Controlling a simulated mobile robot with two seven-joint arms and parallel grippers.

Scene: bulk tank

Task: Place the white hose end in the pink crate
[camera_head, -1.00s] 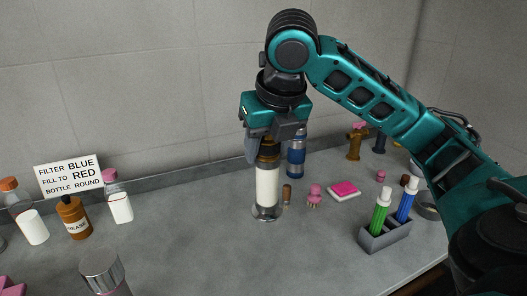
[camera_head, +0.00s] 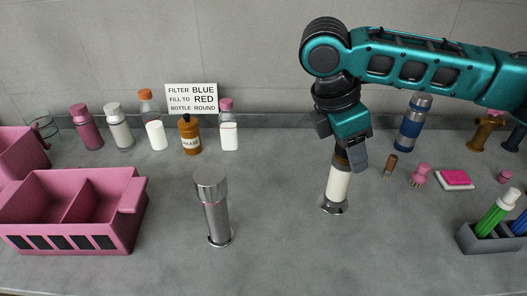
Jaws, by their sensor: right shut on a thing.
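My right gripper (camera_head: 351,158) points down and is shut on the brown top of the white hose end (camera_head: 339,186), a white cylinder with a metal collar at its foot. The hose end stands nearly upright, leaning slightly. I cannot tell whether its foot touches the counter. The pink crate (camera_head: 127,232) is on the counter at the left, with a divider and dark slots along its front. Its compartments look empty. The gripper is well to the right of it. My left gripper is not in view.
A metal-capped cylinder (camera_head: 216,212) stands between the crate and the hose end. Several bottles, including a brown one (camera_head: 190,136), line the wall near a sign (camera_head: 191,97). A second pink container (camera_head: 18,152) is at far left. A marker holder (camera_head: 487,240) is at right.

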